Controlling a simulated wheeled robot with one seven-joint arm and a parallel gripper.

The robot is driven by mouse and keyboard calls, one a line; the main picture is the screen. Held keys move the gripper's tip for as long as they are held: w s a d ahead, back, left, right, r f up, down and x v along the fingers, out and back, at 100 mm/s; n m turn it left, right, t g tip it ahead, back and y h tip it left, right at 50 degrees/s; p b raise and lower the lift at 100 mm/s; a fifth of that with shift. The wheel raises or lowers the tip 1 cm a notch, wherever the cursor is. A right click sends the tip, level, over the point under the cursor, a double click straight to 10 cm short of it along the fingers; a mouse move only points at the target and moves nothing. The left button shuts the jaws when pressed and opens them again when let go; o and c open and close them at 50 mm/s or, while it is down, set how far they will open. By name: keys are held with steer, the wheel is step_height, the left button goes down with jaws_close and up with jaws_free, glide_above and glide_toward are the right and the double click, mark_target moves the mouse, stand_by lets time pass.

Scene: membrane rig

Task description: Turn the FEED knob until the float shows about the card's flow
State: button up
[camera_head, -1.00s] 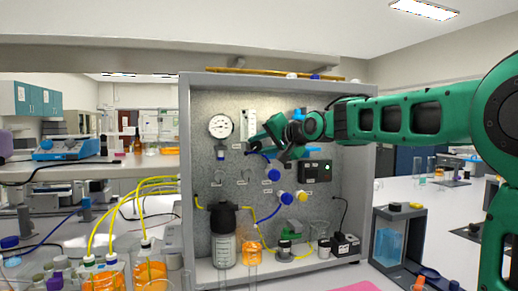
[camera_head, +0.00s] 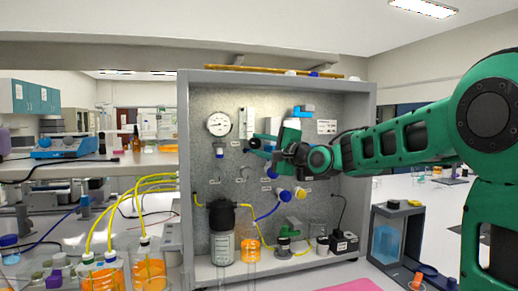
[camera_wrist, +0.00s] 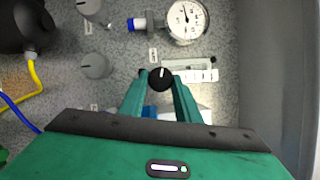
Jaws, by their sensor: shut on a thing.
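My gripper (camera_wrist: 160,84) is shut on a small black knob (camera_wrist: 160,76), which sits between its fingertips and has a white mark on its face. I cannot read the label beside it to tell whether it is FEED. The pale flow tube (camera_wrist: 190,64) lies next to the knob, partly hidden by a finger; its float is too small to make out. In the head view my gripper (camera_head: 255,142) is at the foot of the white flow tube (camera_head: 247,122).
A round gauge (camera_head: 218,124) with a blue-handled valve (camera_head: 219,151) is left of the tube. Grey knobs (camera_wrist: 96,65) are nearby. A dark-capped bottle (camera_head: 222,235) and an orange-filled beaker (camera_head: 250,248) stand below. The panel's side wall (camera_head: 365,150) is at the right.

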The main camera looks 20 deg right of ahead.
steer(key=shift+d+f+m, duration=0.2)
steer(key=shift+f+m, duration=0.2)
steer(key=shift+m, duration=0.3)
steer(key=o, duration=1)
steer(key=shift+o, duration=0.2)
steer(key=shift+a+r, duration=0.1)
steer(key=shift+r, duration=0.05)
steer(key=shift+t, duration=0.3)
steer(key=shift+s, duration=0.2)
steer(key=v, duration=1)
steer(key=shift+s, duration=0.1)
